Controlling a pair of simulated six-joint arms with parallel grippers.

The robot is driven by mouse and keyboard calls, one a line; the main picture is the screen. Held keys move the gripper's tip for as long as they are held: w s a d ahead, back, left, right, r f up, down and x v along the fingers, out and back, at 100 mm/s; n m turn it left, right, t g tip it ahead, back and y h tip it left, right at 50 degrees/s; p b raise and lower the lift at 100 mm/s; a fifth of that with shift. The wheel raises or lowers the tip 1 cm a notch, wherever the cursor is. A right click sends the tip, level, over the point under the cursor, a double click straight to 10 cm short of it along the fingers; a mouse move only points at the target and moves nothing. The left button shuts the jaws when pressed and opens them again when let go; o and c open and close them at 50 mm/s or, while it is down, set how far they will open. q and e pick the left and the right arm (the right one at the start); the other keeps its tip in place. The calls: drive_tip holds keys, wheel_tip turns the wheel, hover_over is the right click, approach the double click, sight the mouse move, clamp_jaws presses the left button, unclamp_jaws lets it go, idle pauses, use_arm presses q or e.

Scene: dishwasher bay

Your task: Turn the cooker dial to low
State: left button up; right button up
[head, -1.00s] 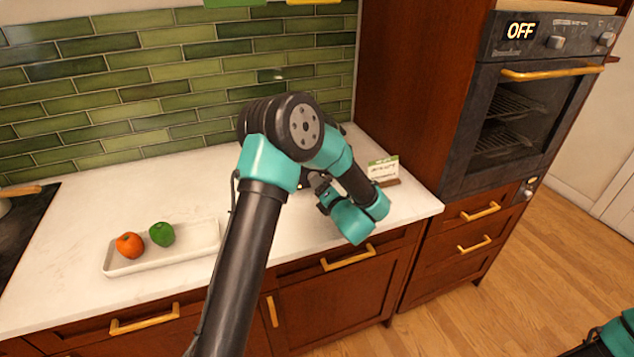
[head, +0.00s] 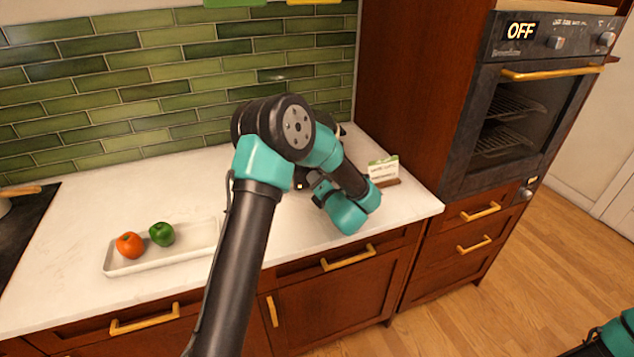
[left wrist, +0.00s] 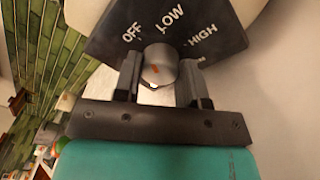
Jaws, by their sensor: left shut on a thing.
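The cooker dial (left wrist: 159,62) is a round grey knob with an orange mark, on a dark panel (left wrist: 205,25) lettered OFF, LOW and HIGH, in the left wrist view. I cannot tell exactly which word the mark points to. My left gripper (left wrist: 160,76) has one finger on each side of the dial and is shut on it. In the head view my left arm hides the dial and most of the cooker. My right gripper is out of view; only a teal part of that arm shows at the lower right.
A white tray (head: 190,247) with an orange (head: 130,245) and a green item (head: 162,234) stands on the counter at left. A small card (head: 383,170) stands right of my left arm. A wall oven (head: 520,110) showing OFF is at the right.

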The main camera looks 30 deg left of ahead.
use_arm(q)
drive_tip(key=shift+c, duration=1.1)
drive_tip(key=shift+m, duration=2.2)
drive_tip(key=o, duration=0.9)
